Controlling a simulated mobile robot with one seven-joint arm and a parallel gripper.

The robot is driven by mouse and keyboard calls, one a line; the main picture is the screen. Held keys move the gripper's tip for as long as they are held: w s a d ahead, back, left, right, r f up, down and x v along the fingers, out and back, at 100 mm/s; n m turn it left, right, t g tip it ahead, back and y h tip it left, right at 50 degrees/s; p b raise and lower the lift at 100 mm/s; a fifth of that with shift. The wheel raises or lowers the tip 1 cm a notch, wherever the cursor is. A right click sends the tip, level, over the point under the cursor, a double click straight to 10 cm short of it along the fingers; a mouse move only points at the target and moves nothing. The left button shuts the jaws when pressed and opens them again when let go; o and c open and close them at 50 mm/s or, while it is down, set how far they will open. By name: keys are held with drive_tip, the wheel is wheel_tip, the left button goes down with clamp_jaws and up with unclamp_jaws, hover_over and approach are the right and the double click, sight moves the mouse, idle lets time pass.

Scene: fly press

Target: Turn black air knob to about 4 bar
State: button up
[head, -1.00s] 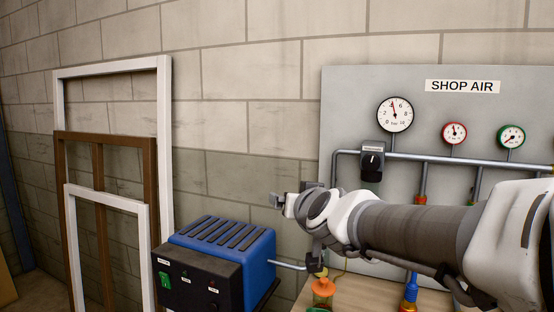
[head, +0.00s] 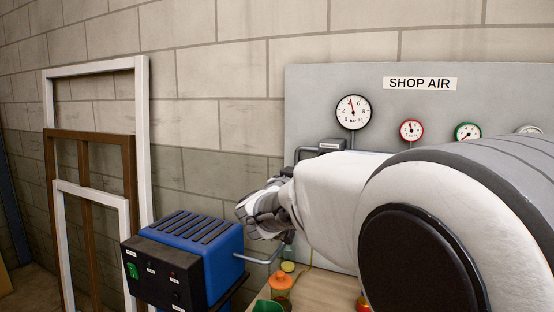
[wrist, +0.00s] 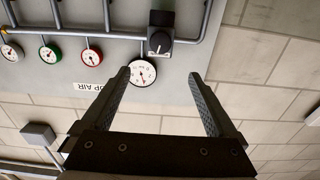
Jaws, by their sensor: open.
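The black air knob (wrist: 160,41) with a pale pointer mark shows in the wrist view, on its regulator on the pipe. In the head view my arm hides the knob, and only the top of its grey housing (head: 331,145) shows. The large white gauge (head: 353,112) has its red needle slightly left of straight up; it also shows in the wrist view (wrist: 142,73). My gripper (wrist: 159,73) is open and empty, its fingers apart from the knob and pointing toward the panel. In the head view the fingers are hard to make out.
A blue machine (head: 190,250) with a black front stands low, left of the panel. An orange-topped object (head: 281,284) stands on the bench below. Pipes and smaller gauges (head: 411,130) line the panel. Window frames (head: 140,150) lean on the wall at left.

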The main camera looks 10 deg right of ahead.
drive_tip(key=x, duration=1.7)
drive_tip(key=shift+w+d, duration=0.1)
drive_tip(key=shift+w, duration=0.05)
drive_tip(key=c, duration=1.4)
drive_tip(key=shift+r+p, duration=0.15)
drive_tip(key=shift+p, duration=0.45)
